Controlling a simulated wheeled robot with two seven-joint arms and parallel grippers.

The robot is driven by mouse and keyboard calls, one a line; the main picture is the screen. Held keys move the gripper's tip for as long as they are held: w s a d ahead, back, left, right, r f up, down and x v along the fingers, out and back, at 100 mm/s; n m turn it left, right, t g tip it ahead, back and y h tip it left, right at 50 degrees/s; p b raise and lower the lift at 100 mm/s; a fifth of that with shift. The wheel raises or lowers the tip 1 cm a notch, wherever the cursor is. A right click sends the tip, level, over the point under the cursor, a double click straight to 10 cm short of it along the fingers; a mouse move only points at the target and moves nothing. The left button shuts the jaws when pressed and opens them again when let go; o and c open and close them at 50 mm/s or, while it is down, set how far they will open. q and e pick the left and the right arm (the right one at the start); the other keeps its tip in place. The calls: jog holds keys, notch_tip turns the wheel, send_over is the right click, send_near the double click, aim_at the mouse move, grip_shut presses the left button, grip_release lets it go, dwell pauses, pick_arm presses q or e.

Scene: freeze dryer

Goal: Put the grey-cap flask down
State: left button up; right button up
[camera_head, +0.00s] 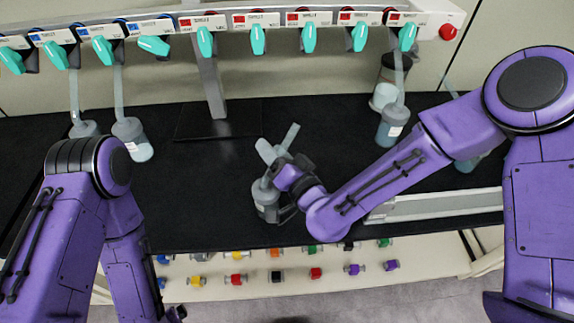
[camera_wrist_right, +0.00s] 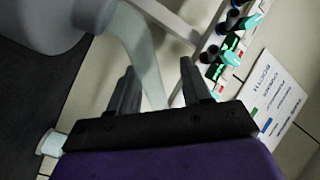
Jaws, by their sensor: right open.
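A clear flask with a grey top (camera_head: 266,203) stands on the black bench near its front edge in the head view. Its cap is partly hidden by my right gripper (camera_head: 283,178), and pale tube pieces stick up around the gripper. In the right wrist view my right gripper (camera_wrist_right: 158,84) is open, its two dark fingers apart. A translucent grey tube (camera_wrist_right: 142,55) runs between or behind the fingers, and the large grey flask body (camera_wrist_right: 40,18) fills the upper left. I cannot tell whether the fingers touch it. My left gripper is out of view; only its arm shows at the left.
The freeze dryer's row of teal valves (camera_head: 309,38) runs along the back. Other flasks hang or stand at the left (camera_head: 133,140) and right (camera_head: 392,127). A low metal rail (camera_head: 440,207) lies right of the gripper. Coloured caps (camera_head: 236,280) sit on a shelf below the bench.

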jog(key=p+v, duration=0.4)
jog(key=v, duration=0.7)
jog(key=shift+w+f, duration=0.1)
dwell(0.9)
